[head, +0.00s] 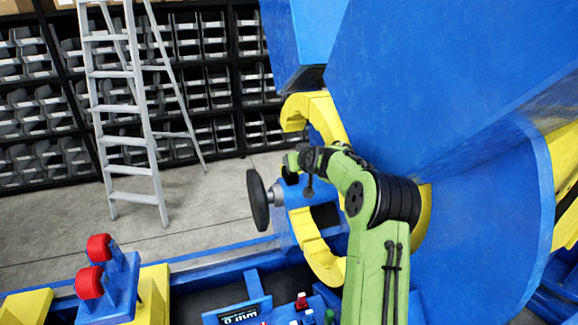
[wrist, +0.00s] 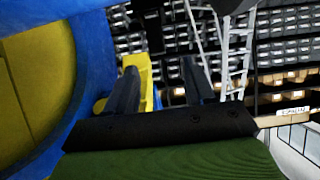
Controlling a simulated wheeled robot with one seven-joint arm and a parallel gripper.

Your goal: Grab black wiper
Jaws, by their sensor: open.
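I cannot pick out the black wiper for certain in either view. My gripper (head: 292,168) is at the end of my green arm, in front of the blue and yellow positioner, just right of a black disc (head: 258,200). In the wrist view my gripper (wrist: 158,66) has its two dark fingers apart, with nothing seen held between them. A dark upright shape (wrist: 152,26) shows beyond the fingertips at the top; I cannot tell whether it is the wiper.
A large blue positioner body (head: 430,80) with yellow curved parts (head: 318,250) fills the right side. A blue bracket with red rollers (head: 98,247) stands at lower left. Grey floor (head: 205,205) between is clear.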

